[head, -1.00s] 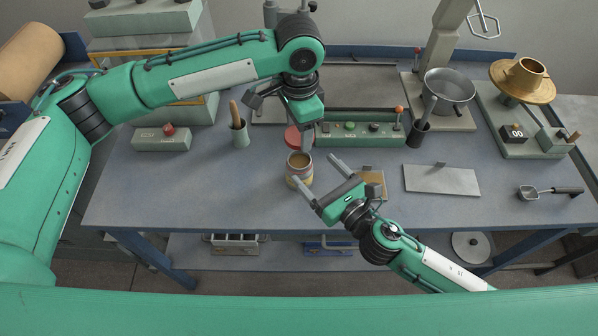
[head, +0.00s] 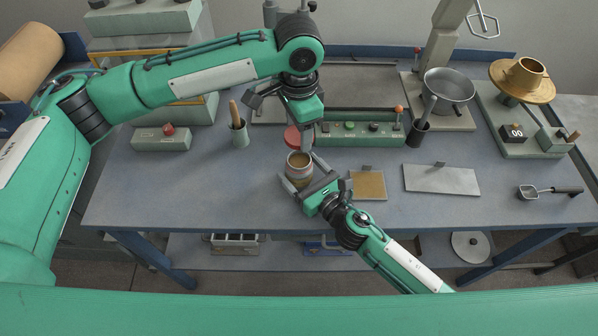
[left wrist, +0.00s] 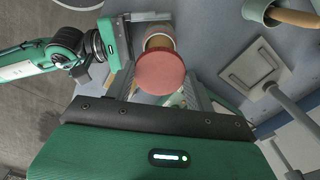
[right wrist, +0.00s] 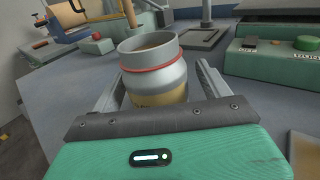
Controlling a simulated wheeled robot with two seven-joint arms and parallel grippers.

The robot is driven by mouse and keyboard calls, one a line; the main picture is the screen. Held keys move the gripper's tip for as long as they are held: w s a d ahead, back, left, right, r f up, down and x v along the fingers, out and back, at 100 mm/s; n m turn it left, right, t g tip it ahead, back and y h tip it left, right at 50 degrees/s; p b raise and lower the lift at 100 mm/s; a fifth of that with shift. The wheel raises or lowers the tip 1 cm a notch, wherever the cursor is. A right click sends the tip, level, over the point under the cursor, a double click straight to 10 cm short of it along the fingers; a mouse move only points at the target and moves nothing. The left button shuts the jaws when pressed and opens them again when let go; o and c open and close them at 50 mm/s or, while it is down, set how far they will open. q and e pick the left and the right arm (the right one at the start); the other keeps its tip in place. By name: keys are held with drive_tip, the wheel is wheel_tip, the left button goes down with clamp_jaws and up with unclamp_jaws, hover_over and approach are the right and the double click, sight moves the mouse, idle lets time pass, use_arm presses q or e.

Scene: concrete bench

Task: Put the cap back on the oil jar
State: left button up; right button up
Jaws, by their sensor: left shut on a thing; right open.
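The oil jar (head: 299,168) stands upright and uncapped on the bench, a grey jar with a tan label. It also shows in the right wrist view (right wrist: 152,62), with a red ring round its neck. My right gripper (head: 299,175) is open, with its fingers on either side of the jar. My left gripper (head: 303,143) is shut on the round red cap (head: 293,137), held just behind the jar in the head view. In the left wrist view the cap (left wrist: 160,70) partly covers the jar. Whether the right fingers touch the jar is not clear.
A green control box (head: 362,128) stands behind the jar. A cup with a wooden handle (head: 239,133) stands to the left. A tan board (head: 368,186) and grey plate (head: 441,179) lie to the right. The bench front left is clear.

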drive_tip(key=shift+w+a, duration=0.35)
drive_tip(key=shift+w, duration=0.15)
drive_tip(key=c, duration=1.3)
use_arm(q)
hover_over(300, 162)
drive_tip(key=shift+f, duration=2.5)
use_arm(e)
drive_tip(key=shift+c, duration=0.2)
use_arm(q)
drive_tip(key=shift+f, duration=0.85)
drive_tip(key=shift+f, duration=0.6)
